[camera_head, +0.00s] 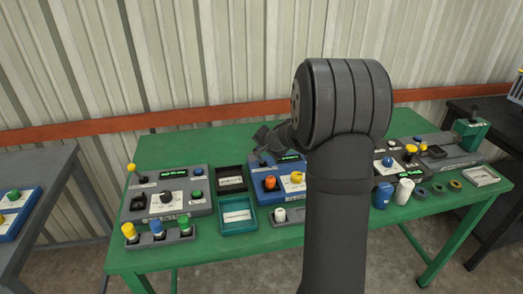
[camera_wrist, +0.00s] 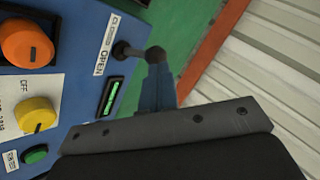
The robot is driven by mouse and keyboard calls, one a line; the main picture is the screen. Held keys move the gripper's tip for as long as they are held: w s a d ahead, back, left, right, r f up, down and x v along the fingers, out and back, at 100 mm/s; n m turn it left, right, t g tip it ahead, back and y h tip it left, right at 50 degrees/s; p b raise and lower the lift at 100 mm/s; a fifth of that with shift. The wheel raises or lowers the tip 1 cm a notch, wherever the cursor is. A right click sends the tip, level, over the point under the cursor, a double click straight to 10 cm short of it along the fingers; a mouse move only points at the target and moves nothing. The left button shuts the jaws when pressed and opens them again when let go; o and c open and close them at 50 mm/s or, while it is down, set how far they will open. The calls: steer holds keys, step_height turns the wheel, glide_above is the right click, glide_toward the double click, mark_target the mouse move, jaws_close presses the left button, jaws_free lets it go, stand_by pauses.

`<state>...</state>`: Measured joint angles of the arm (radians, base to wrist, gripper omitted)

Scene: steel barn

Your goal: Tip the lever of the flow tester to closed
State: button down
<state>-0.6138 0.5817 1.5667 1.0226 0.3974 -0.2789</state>
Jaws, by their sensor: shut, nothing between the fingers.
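The blue panel (camera_wrist: 75,80) of what I take to be the flow tester lies at the left of the wrist view. It also shows in the head view (camera_head: 262,186), partly behind my arm. Its lever (camera_wrist: 134,51) has a dark ball knob and stands at the panel edge beside a label reading OPEN (camera_wrist: 105,45). Its exact tilt is hard to tell. My gripper (camera_wrist: 156,72) is shut and empty, its fingertips right by the ball; contact cannot be told. In the head view my gripper (camera_head: 265,134) is near the panel's back edge.
The panel carries an orange knob (camera_wrist: 26,42), a yellow knob (camera_wrist: 35,115), a green button (camera_wrist: 35,154) and a lit display (camera_wrist: 111,97). A grey device (camera_head: 148,209) and dark and teal trays stand left on the green table (camera_head: 190,150). The corrugated wall is close behind.

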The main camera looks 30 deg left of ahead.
steer(key=v, duration=1.3)
steer(key=shift+s+d+f, duration=0.15)
steer(key=shift+s+d, duration=0.15)
steer(key=shift+s, duration=0.2)
steer(key=x, duration=1.3)
steer(key=shift+w+a, duration=0.3)
steer(key=shift+w, duration=0.2)
